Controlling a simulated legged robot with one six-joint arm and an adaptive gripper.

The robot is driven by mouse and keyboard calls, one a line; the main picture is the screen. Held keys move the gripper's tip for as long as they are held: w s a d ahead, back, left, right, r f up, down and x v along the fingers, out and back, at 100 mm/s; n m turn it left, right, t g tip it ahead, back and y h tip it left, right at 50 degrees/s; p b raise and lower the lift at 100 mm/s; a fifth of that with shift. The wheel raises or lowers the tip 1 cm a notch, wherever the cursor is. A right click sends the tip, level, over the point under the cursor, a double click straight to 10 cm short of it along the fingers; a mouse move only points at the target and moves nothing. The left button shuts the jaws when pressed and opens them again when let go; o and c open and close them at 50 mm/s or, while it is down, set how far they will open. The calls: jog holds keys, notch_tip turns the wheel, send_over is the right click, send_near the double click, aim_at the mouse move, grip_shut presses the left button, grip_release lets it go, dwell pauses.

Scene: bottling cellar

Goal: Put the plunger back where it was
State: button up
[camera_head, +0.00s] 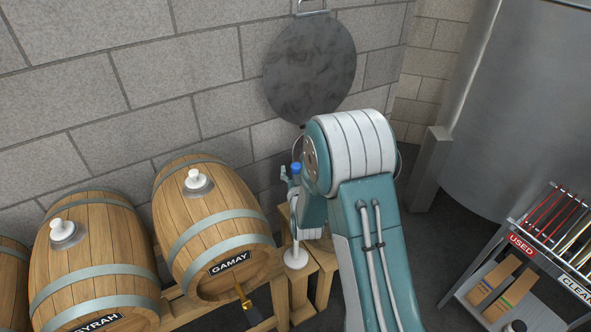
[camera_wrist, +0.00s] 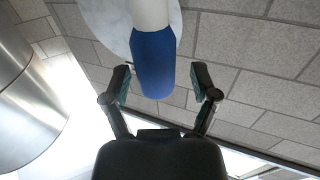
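The plunger has a blue grip (camera_head: 296,168) on top, a thin white rod and a white round foot (camera_head: 295,257). It stands upright by the wooden stand (camera_head: 318,262), its foot seen against the wood; part of the rod is hidden by my arm. In the wrist view the blue grip (camera_wrist: 153,62) and white shaft fill the upper middle. My gripper (camera_wrist: 161,78) is open, one finger on each side of the blue grip, with gaps on both sides. In the head view my gripper (camera_head: 288,174) is mostly hidden by my arm, close to the grip.
Barrels marked GAMAY (camera_head: 215,232) and SYRAH (camera_head: 95,265), with white bungs, lie at left. A round metal plate (camera_head: 310,70) hangs on the block wall. At right, a rack (camera_head: 522,243) labelled USED and CLEAN holds rods, before a steel tank (camera_head: 520,110).

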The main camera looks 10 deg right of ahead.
jog(key=shift+r, duration=0.1)
jog(key=s+a, duration=0.1)
jog(key=s, duration=1.1)
jog(key=s+r+g+y, duration=0.2)
jog(key=s+r+g, duration=0.3)
jog(key=r, duration=0.5)
jog(key=s+r+g, duration=0.3)
jog(key=s, duration=0.6)
jog(key=s+d+r+n+g, duration=0.1)
jog(key=s+r+g, duration=0.2)
jog(key=s, duration=0.7)
jog(key=shift+s+d+r+g, duration=0.15)
jog(key=shift+s+r+g, duration=0.2)
jog(key=shift+g, duration=0.35)
jog(key=shift+w, duration=0.1)
